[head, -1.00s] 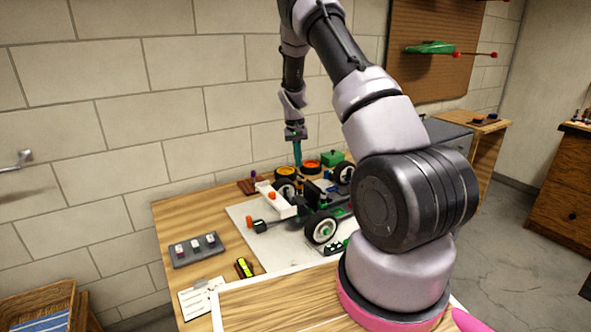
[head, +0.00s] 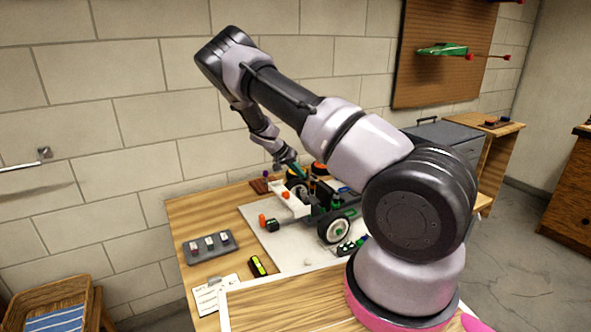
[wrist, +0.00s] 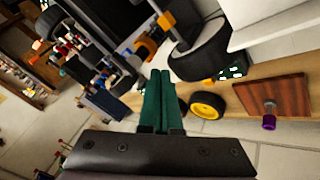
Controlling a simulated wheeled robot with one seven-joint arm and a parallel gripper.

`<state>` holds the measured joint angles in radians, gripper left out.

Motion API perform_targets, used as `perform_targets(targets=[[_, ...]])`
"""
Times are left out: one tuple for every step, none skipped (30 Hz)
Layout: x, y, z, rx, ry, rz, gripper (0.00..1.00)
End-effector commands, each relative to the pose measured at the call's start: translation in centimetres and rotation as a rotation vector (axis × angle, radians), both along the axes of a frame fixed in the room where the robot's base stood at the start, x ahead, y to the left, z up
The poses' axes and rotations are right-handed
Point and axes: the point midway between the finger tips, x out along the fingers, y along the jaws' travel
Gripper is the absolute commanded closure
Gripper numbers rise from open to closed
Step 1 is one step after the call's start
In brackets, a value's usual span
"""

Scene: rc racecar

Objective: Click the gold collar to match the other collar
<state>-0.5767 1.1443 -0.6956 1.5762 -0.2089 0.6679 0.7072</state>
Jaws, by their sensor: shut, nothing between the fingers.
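The RC racecar (head: 315,212) stands on a pale mat on the workbench, with black wheels and a white body panel (head: 288,198). In the wrist view its dark frame (wrist: 100,22) and a black tyre (wrist: 198,55) are close to my fingers. A gold-orange part (wrist: 145,48) shows just beyond my fingertips; I cannot tell whether it is the gold collar, nor pick out the other collar. My gripper (head: 298,171) is at the car's far side. Its teal fingers (wrist: 160,73) are together and empty. Contact with the car cannot be told.
A loose wheel with a yellow hub (wrist: 207,105) and a wooden block with a purple-tipped peg (wrist: 268,108) lie beside the car. A grey tray of switches (head: 209,247), a yellow-black item (head: 257,266) and a paper sheet (head: 213,294) lie at the bench's left.

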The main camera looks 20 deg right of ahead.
Motion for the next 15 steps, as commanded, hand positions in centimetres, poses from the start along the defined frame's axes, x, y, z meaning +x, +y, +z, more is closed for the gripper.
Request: perform_targets(targets=[[0.1, -0.6, -0.8, 0.0, 0.001, -0.001, 1.0], [0.1, -1.0, -1.2, -0.001, 0.002, -0.001, 1.0], [0.1, -1.3, -1.7, 0.0, 0.002, -0.002, 1.0], [0.2, -1.5, -2.0, 0.0, 0.001, -0.001, 1.0], [0.3, -1.7, -2.3, 0.0, 0.001, -0.001, 1.0], [0.3, -2.0, -2.6, -0.001, 0.0, 0.0, 1.0], [0.3, -2.2, -2.8, -0.001, 0.0, 0.0, 1.0], [0.4, -2.3, -3.0, 0.0, 0.0, 0.0, 1.0], [0.4, -2.4, -3.2, 0.0, 0.0, 0.0, 1.0], [0.4, -2.4, -3.3, 0.0, 0.0, 0.0, 1.0], [0.4, -2.5, -3.3, 0.001, 0.0, 0.0, 1.0], [0.5, -2.5, -3.4, 0.001, 0.0, 0.0, 1.0], [0.5, -2.5, -3.4, 0.001, 0.0, 0.0, 1.0], [0.5, -2.5, -3.4, 0.001, 0.0, 0.0, 1.0], [0.5, -2.5, -3.4, 0.001, 0.0, 0.0, 1.0]])
